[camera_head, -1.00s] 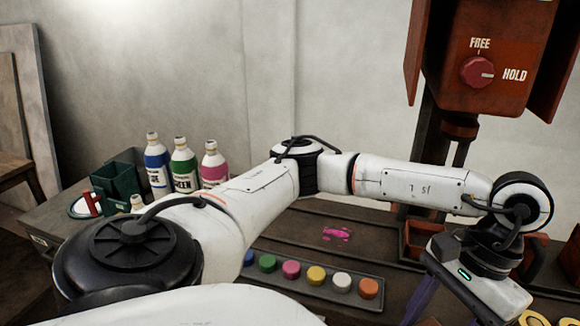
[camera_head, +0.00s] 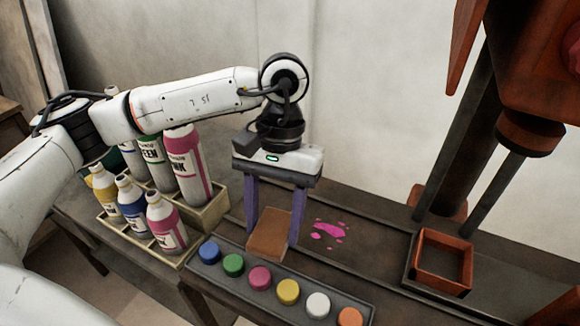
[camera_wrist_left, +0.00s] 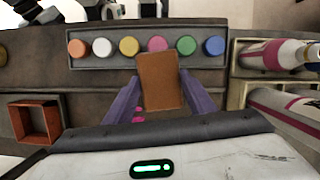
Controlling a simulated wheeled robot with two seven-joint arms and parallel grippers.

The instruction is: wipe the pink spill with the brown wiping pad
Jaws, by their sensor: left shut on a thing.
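The pink spill (camera_head: 328,230) is a splash with small spots on the dark bench, just right of my left gripper in the head view. In the left wrist view a bit of the spill (camera_wrist_left: 139,115) shows beside the left-hand finger; the rest is hidden. My left gripper (camera_head: 272,232) points down and is shut on the brown wiping pad (camera_head: 268,236), a flat block between its purple fingers. The pad also shows in the left wrist view (camera_wrist_left: 160,80). I cannot tell whether the pad touches the bench. My right gripper is not in view.
A tray (camera_head: 368,302) of several coloured caps lies along the bench's front edge, close to the pad. A crate (camera_head: 208,218) of paint bottles stands at left. An open orange square box (camera_head: 444,262) and the red machine (camera_head: 535,65) are at right.

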